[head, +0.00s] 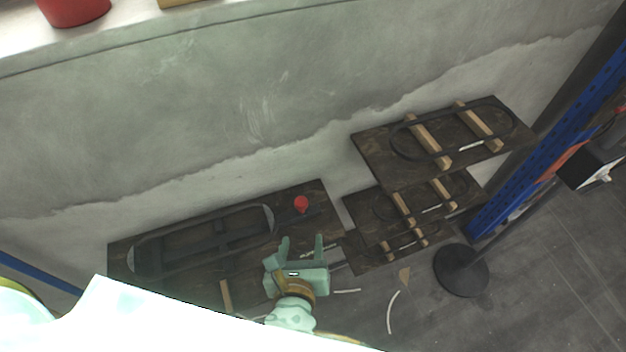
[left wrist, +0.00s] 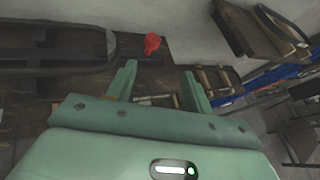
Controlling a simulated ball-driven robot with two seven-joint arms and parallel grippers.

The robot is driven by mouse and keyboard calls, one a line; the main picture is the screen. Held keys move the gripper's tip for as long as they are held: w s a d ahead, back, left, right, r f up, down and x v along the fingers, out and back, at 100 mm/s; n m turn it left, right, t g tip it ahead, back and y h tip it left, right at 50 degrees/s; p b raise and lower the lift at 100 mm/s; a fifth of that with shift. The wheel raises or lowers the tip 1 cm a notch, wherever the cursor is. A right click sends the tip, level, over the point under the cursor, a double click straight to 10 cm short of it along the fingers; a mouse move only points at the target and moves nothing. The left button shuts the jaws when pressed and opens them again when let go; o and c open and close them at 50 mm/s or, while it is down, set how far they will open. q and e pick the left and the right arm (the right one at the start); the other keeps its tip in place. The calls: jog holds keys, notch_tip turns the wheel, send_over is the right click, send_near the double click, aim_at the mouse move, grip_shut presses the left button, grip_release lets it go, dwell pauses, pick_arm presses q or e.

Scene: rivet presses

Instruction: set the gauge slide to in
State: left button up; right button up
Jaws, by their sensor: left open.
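A red knob (head: 301,204) stands on the right part of a dark wooden board (head: 325,199); it may belong to the gauge slide, but I cannot tell its setting. The red knob also shows in the left wrist view (left wrist: 151,43), above and between the fingers. My left gripper (head: 301,240) is open and empty, its two fingers pointing towards the knob and apart from it. In the left wrist view the open fingers (left wrist: 160,72) show a gap with the dark board behind. My right gripper is not in view.
A long dark oval frame (head: 200,240) lies on the board left of the knob. Stacked dark boards with wooden bars (head: 440,140) stand to the right. A blue rack post (head: 545,140) and a round black base (head: 461,270) are further right. A concrete wall (head: 230,110) rises behind.

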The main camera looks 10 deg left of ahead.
pick_arm(q)
jog(key=m, duration=0.1)
jog(key=b, duration=0.6)
send_near(301, 203)
jog(key=w+f, duration=0.2)
jog(key=w, duration=0.1)
jog(key=shift+a+y, duration=0.1)
jog(key=shift+y, duration=0.3)
jog(key=b+x, duration=0.4)
jog(key=x, duration=0.2)
jog(key=shift+w, duration=0.1)
jog(key=shift+w+m+b, duration=0.3)
jog(key=shift+w+b, duration=0.05)
jog(key=shift+w, duration=0.15)
jog(key=shift+a, duration=0.1)
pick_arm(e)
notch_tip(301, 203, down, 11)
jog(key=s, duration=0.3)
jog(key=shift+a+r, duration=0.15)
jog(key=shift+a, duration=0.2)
pick_arm(q)
jog(key=shift+r, duration=0.1)
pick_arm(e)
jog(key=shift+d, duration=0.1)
